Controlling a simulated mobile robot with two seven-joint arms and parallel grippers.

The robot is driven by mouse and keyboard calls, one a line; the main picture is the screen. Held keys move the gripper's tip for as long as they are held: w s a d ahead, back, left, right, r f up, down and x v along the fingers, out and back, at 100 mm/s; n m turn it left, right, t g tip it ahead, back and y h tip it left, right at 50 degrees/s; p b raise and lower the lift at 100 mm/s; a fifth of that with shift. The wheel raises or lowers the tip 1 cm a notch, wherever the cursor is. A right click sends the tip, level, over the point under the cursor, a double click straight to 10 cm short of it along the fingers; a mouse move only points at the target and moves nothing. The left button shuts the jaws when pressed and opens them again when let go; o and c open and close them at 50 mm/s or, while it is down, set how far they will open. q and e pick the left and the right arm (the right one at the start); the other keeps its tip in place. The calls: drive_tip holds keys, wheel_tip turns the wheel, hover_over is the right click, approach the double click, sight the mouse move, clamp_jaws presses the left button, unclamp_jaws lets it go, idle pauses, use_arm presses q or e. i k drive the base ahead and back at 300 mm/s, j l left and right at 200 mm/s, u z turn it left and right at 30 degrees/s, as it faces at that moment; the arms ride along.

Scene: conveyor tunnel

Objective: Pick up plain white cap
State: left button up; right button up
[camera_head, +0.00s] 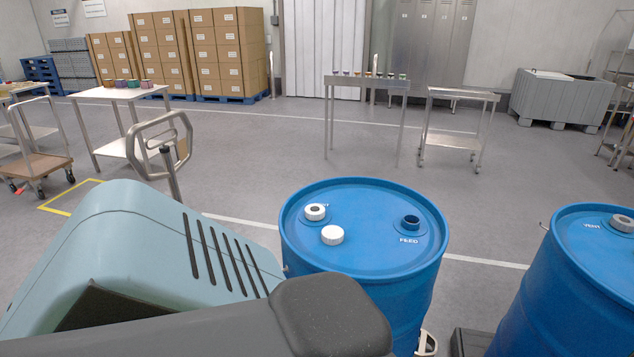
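A plain white cap (332,235) lies on the top of the nearer blue drum (365,262), left of the middle and towards the front. Behind it, a white ring-like fitting with a dark centre (316,211) sits at a partly readable label. A dark blue open port (410,222) marked FEED is on the right of the same lid. The cap lies apart from the port. Neither of my grippers shows in the head view. A dark grey rounded part at the bottom appears to be my own arm and overlaps the drum's lower left side.
A second blue drum (578,285) with a VENT fitting (622,223) stands at the right. A teal slotted housing (135,262) fills the lower left, close to the drum. Tables and stacked boxes (205,55) stand farther back. Open floor (480,205) lies behind the drums.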

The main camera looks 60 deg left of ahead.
sight(330, 235)
drive_tip(key=k+j, duration=0.3)
drive_tip(key=j, duration=0.15)
drive_tip(key=k+j, duration=0.3)
drive_tip(key=j, duration=0.15)
drive_tip(key=k+j, duration=0.3)
drive_tip(key=j, duration=0.15)
